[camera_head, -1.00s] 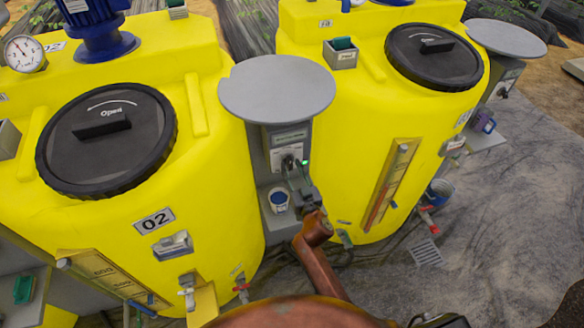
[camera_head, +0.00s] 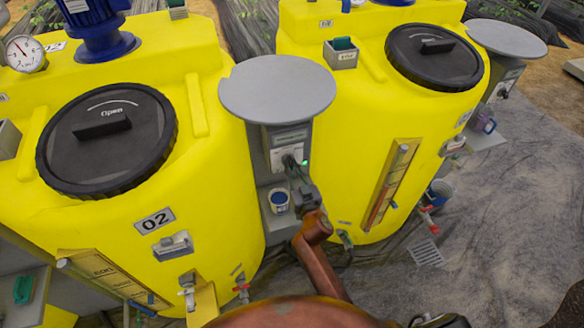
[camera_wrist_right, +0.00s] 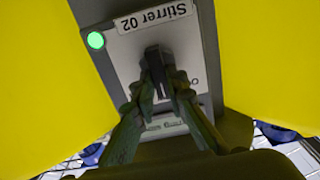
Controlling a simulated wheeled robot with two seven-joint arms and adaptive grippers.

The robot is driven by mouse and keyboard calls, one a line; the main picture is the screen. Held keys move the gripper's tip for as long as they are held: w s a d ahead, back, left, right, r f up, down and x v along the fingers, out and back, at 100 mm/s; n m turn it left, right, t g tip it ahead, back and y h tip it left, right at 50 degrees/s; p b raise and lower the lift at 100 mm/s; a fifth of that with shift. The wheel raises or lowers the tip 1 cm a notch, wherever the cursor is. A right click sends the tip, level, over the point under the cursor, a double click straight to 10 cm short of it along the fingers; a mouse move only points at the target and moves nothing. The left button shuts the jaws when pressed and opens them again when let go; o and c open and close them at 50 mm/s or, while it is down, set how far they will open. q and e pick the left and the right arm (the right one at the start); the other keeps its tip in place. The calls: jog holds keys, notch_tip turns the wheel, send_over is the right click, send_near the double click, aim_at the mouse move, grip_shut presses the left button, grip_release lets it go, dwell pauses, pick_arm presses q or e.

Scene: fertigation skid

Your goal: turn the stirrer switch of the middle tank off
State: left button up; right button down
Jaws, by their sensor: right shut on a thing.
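The stirrer switch panel (camera_wrist_right: 185,55) carries a label reading "Stirrer 02" and a lit green lamp (camera_wrist_right: 95,40). In the right wrist view the dark switch handle (camera_wrist_right: 154,56) sits at the panel's middle, between the fingertips of my right gripper (camera_wrist_right: 162,85). The gripper is shut on the handle and hides much of it. In the head view my right gripper (camera_head: 293,170) reaches the panel (camera_head: 289,143) from below, under the round grey cover (camera_head: 278,89). The middle tank, marked 02 (camera_head: 215,165), stands left of the panel. My left gripper is not in view.
Another yellow tank (camera_head: 350,120) stands right of the panel. A small cup with blue contents (camera_head: 279,199) sits on a ledge below the panel, close to my arm. Taps (camera_head: 242,291) stick out low on the tank front. Grey floor (camera_head: 490,230) is open at the right.

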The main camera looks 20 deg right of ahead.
jog(key=shift+a+f+n, duration=0.1)
jog(key=shift+a+n, duration=0.05)
jog(key=shift+n, duration=2.1)
jog(key=shift+a+f+n, duration=0.1)
jog(key=shift+n, duration=2.15)
jog(key=c, duration=1.9)
grip_release()
jog(key=shift+r, duration=0.1)
jog(key=shift+c, duration=0.2)
jog(key=shift+s, duration=0.15)
